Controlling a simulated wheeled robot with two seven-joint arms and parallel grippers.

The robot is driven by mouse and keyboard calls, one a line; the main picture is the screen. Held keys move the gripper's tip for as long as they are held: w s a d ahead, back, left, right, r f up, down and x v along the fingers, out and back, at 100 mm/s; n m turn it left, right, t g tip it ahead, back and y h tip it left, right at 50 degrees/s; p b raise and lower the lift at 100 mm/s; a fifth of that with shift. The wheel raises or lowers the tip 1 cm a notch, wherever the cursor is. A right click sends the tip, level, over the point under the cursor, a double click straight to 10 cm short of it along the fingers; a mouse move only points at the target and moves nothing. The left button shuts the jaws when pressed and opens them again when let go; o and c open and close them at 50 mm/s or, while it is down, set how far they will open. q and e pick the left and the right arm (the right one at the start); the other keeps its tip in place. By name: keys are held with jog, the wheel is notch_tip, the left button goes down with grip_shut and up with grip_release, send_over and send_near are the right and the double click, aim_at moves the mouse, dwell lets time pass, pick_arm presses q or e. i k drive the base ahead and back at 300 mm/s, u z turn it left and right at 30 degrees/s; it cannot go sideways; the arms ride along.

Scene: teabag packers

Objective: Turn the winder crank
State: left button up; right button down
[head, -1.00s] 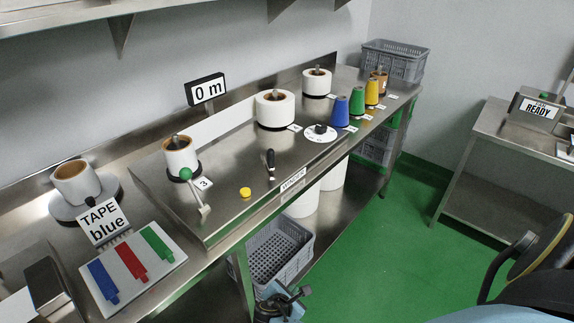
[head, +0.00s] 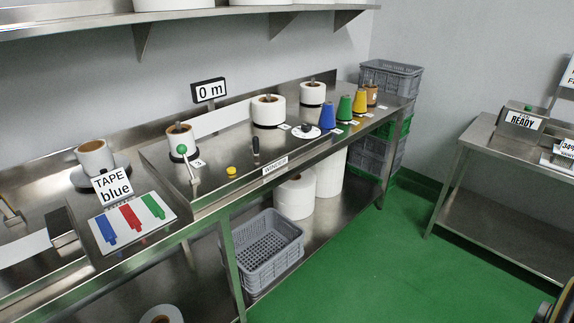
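The winder's crank shows at the left part of the steel bench as a lever with a green knob (head: 182,150). It stands in front of a spool (head: 180,136) with a brown core, beside a tag marked 3. A "WINDER" label (head: 275,169) is on the bench's front edge. The display (head: 209,91) on the back reads 0 m. A white strip runs from the spool to a larger white roll (head: 268,110). Nothing touches the crank.
A yellow button (head: 231,171) and a black-handled lever (head: 256,147) sit right of the crank. Colour-tape board (head: 160,232) and "TAPE blue" sign (head: 113,186) stand left. Blue, green and yellow cones stand right. A grey crate (head: 262,285) sits below. Green floor is clear.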

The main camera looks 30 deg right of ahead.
aim_at(254, 145)
jog(key=u, duration=0.3)
jog(key=k, duration=0.3)
jog(key=z, duration=1.25)
jog(key=i, duration=0.9)
jog(key=z, duration=0.05)
